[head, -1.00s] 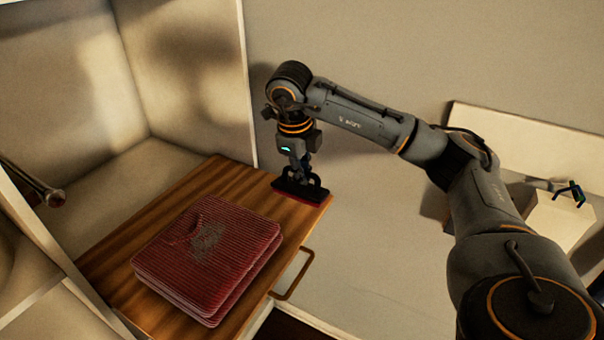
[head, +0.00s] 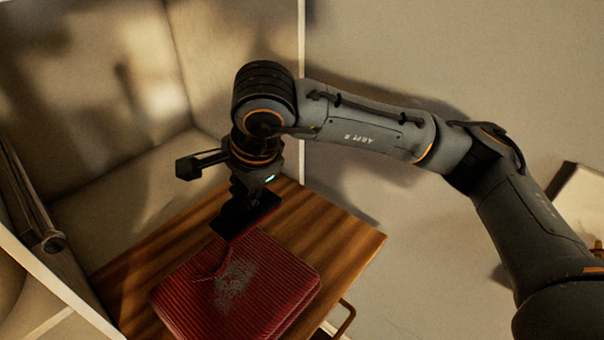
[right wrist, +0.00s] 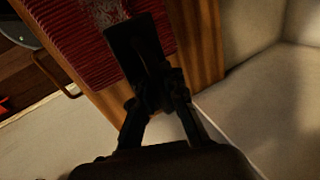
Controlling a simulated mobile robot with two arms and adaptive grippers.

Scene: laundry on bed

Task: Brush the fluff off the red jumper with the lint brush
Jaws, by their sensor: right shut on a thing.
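The folded red ribbed jumper (head: 285,275) lies on the wooden surface, with a pale grey patch of fluff (head: 236,282) on its top. My right gripper (head: 246,190) is shut on the dark lint brush (head: 243,215), which is at the jumper's far edge. I cannot tell whether the brush touches the cloth. In the right wrist view, the brush (right wrist: 133,48) is held by the gripper (right wrist: 160,92) and overlaps part of the jumper (right wrist: 70,45). The fluff (right wrist: 103,12) shows just past the brush. My left gripper is not in view.
The wooden surface (head: 340,240) is bare to the right of the jumper, with a metal handle (head: 346,318) at its front edge. Pale walls (head: 240,80) stand close behind and left. A rail (head: 40,225) is at the left.

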